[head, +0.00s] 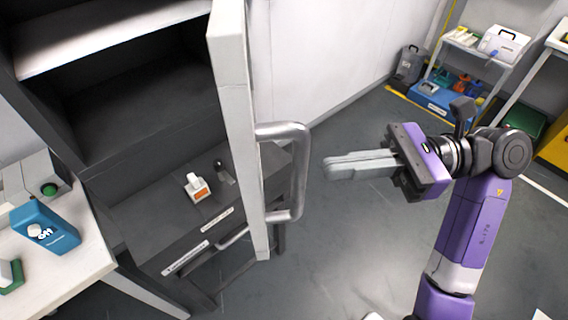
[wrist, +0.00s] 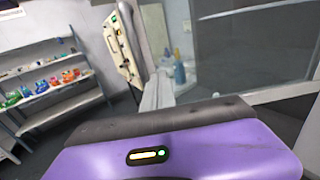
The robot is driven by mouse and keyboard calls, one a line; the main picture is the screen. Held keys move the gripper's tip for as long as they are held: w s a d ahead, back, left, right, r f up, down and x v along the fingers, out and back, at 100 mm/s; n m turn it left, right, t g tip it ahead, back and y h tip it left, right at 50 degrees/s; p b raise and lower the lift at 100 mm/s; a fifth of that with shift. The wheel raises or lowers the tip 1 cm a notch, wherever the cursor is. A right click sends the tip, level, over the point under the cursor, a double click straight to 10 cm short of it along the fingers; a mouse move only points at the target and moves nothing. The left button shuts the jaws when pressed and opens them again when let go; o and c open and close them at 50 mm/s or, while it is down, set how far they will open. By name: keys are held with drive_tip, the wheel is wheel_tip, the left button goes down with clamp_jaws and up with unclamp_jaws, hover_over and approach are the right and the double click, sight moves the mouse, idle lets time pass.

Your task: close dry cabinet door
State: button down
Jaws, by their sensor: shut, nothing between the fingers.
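The dry cabinet (head: 95,105) stands at the left in the head view, with its dark inside showing. Its door (head: 236,120) stands open, seen nearly edge-on, with a grey bar handle (head: 300,172) on its right side. My gripper (head: 328,168) is shut and empty. It is just to the right of the handle, and a gap shows between them. In the wrist view the light fingers (wrist: 157,95) point away from the camera, and a pale panel with glass is behind them. I cannot tell from that view whether they touch anything.
A bench (head: 75,255) with a blue device (head: 45,231) is at the lower left. Shelving (head: 470,60) with bins stands at the back right. Grey floor (head: 345,245) is clear between the door and my arm.

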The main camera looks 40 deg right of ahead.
drive_tip(key=p+x, duration=0.2)
drive_tip(key=x, duration=0.6)
drive_tip(key=shift+w+a, duration=0.15)
drive_tip(key=shift+w, duration=0.05)
